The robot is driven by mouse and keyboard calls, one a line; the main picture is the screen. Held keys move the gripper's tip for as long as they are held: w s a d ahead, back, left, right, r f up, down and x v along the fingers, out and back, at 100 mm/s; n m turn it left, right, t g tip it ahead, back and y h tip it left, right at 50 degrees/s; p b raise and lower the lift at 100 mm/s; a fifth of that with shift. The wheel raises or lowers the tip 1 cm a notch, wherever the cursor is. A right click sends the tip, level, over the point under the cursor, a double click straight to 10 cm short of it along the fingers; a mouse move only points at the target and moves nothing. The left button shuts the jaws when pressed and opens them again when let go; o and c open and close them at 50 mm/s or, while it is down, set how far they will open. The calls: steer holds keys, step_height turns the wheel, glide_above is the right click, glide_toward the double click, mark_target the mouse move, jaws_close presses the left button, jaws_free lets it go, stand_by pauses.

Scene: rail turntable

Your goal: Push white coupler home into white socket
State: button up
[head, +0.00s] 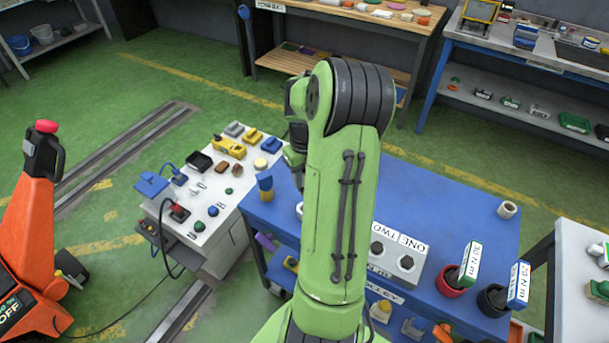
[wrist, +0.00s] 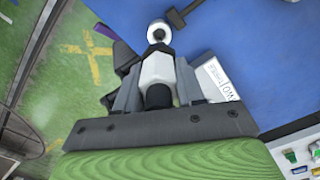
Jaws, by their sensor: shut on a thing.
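In the wrist view my gripper (wrist: 157,66) is shut on a white piece with a black end, which I take as the white coupler (wrist: 154,72). Just beyond its tip is a round white ring with a dark centre, likely the white socket (wrist: 158,27). A dark part shows between the two, and I cannot tell whether the coupler touches or enters the ring. In the head view my arm hides the gripper and the coupler. A small white edge shows beside the arm on the blue table; I cannot tell what it is.
The labelled box (wrist: 214,80) is close right of my fingers. A white cart (head: 205,222) with controls stands left.

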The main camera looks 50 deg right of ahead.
steer(key=shift+f+b, duration=1.9)
steer(key=shift+f, duration=0.65)
steer(key=shift+s+f+b, duration=0.1)
steer(key=shift+f+b, duration=1.8)
steer(key=shift+f, duration=0.25)
steer(key=o, duration=1.2)
steer(key=shift+o, duration=0.2)
steer(key=shift+r, duration=0.1)
step_height(320, 180, up, 16)
steer(key=p, duration=0.3)
steer(key=shift+p, duration=0.3)
steer(key=shift+a, duration=0.1)
